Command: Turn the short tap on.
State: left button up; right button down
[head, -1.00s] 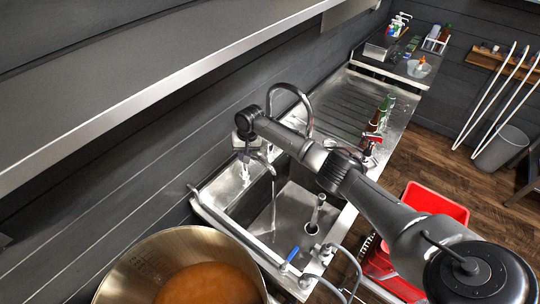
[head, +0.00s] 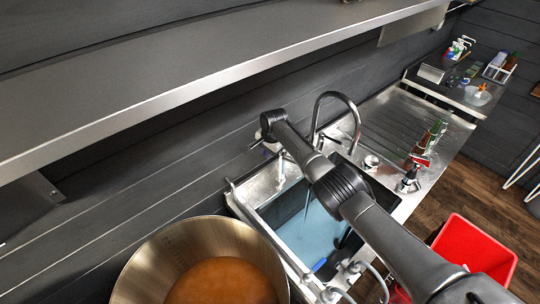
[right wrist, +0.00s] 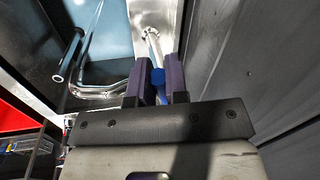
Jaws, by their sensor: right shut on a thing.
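The short tap (head: 282,165) stands at the back left of the sink in the head view, partly hidden by my right arm. A thin stream of water (head: 306,200) shows below it, in the sink. In the right wrist view, my right gripper (right wrist: 159,84) has its two dark purple fingers shut on the tap's blue handle (right wrist: 158,76). The tap's metal body (right wrist: 151,38) shows beyond the handle. In the head view the fingers are mostly hidden at the wall. My left gripper is not in view.
The sink holds bluish water (head: 315,232). A tall curved faucet (head: 336,95) rises close beside my right arm. A large steel pot (head: 150,263) of brown liquid stands at the front left. Bottles (head: 430,138) stand at right, above a red crate (head: 474,250).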

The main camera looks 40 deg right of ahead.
jog(key=shift+w, duration=0.15)
dwell(0.4)
jog(key=c, duration=1.1)
grip_release()
jog(key=shift+r, duration=0.1)
jog(key=shift+r, duration=0.3)
jog(key=r, duration=0.2)
jog(key=s+r+p, duration=0.1)
jog(key=r, duration=0.1)
jog(key=shift+d+r, duration=0.15)
jog(key=shift+r, duration=0.15)
jog(key=shift+s+d+r+b, duration=0.15)
jog(key=shift+s+r, duration=0.1)
jog(key=shift+r, duration=1.1)
jog(key=shift+s+r+b, duration=0.1)
jog(key=shift+s+r, duration=0.15)
jog(key=shift+r, duration=1.15)
jog(key=shift+s+d+r+b, duration=0.15)
jog(key=shift+s+r, duration=0.1)
jog(key=shift+r, duration=1.1)
